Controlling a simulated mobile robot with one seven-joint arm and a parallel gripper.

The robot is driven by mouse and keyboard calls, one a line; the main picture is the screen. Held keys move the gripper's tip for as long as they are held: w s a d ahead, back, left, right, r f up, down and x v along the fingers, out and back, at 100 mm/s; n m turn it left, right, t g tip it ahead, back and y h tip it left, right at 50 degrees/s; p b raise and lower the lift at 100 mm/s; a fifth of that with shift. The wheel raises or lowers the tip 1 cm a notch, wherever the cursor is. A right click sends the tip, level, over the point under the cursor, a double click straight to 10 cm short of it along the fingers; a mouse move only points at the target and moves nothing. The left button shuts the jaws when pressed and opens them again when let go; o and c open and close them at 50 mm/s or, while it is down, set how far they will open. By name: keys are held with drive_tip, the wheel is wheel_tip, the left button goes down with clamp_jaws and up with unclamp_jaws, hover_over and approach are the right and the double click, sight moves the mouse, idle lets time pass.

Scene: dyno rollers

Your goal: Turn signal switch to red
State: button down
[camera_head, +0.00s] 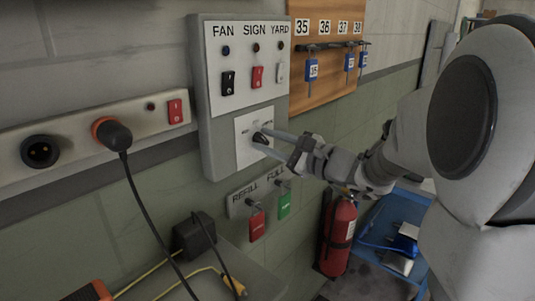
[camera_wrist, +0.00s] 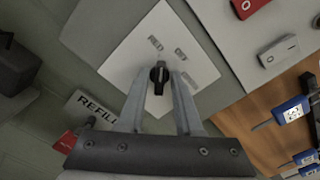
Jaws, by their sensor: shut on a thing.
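A black rotary switch knob (camera_head: 259,139) sits on a white plate (camera_head: 243,149) in the lower part of a grey wall panel (camera_head: 199,112). My gripper (camera_head: 265,141) reaches in from the right and is shut on the knob. In the wrist view the knob (camera_wrist: 158,69) lies between the fingertips of my gripper (camera_wrist: 160,83), one finger on each side. The white plate (camera_wrist: 123,56) carries small labels around the knob, too small to read. A pale line on the knob points up in the wrist view. The fingers partly hide the knob in the head view.
Above are FAN, SIGN and YARD rockers, with the SIGN rocker (camera_head: 257,76) red. Keys hang on a wooden board (camera_head: 314,99) to the right. REFILL and FULL tags hang below on a small rack (camera_head: 238,206). A plugged cable (camera_head: 112,135) is left, a fire extinguisher (camera_head: 338,236) lower right.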

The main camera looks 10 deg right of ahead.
drive_tip(key=shift+f+n+b, duration=0.2)
drive_tip(key=shift+n+b, duration=0.5)
drive_tip(key=shift+b, duration=0.45)
drive_tip(key=shift+r, duration=0.15)
drive_tip(key=c, duration=0.9)
unclamp_jaws()
drive_tip(key=v, duration=1.7)
drive_tip(key=shift+s+d+r, duration=0.1)
drive_tip(key=shift+s, duration=0.1)
